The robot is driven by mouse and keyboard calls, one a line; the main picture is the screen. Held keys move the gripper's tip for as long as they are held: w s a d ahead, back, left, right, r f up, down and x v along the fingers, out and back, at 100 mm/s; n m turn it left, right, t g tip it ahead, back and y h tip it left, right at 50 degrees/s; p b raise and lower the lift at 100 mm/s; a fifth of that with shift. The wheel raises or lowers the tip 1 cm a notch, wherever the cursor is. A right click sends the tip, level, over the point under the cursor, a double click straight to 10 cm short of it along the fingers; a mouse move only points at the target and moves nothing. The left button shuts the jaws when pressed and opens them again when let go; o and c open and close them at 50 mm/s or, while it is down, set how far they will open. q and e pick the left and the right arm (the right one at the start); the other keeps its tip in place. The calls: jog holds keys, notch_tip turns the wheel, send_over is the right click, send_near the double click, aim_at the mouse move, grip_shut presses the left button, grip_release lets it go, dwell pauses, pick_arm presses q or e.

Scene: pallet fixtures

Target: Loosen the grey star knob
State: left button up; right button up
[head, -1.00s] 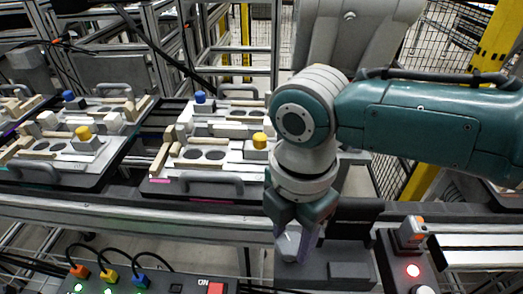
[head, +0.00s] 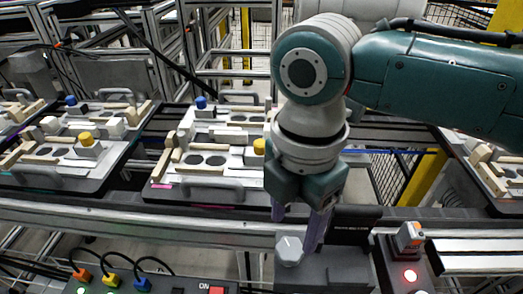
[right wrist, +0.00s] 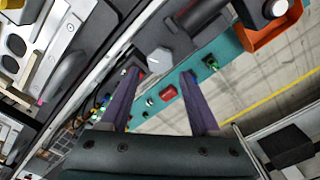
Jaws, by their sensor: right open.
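The grey star knob (head: 289,250) sits on the dark grey fixture block (head: 345,272) at the front of the bench. It also shows in the right wrist view (right wrist: 158,61), just beyond the fingertips. My right gripper (head: 296,232) is open, with its purple fingers pointing down just above the knob. In the right wrist view the gripper (right wrist: 160,73) has empty space between its fingers, and the knob appears roughly centred between them. No contact with the knob shows. My left gripper is not in view.
Pallets with wooden and white parts, including a near pallet (head: 215,183), stand on the conveyor behind. A panel with orange, yellow and blue plugs (head: 110,279) is at front left.

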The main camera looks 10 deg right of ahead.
aim_at(290, 249)
notch_tip(290, 249, up, 5)
jog(key=shift+f, duration=0.2)
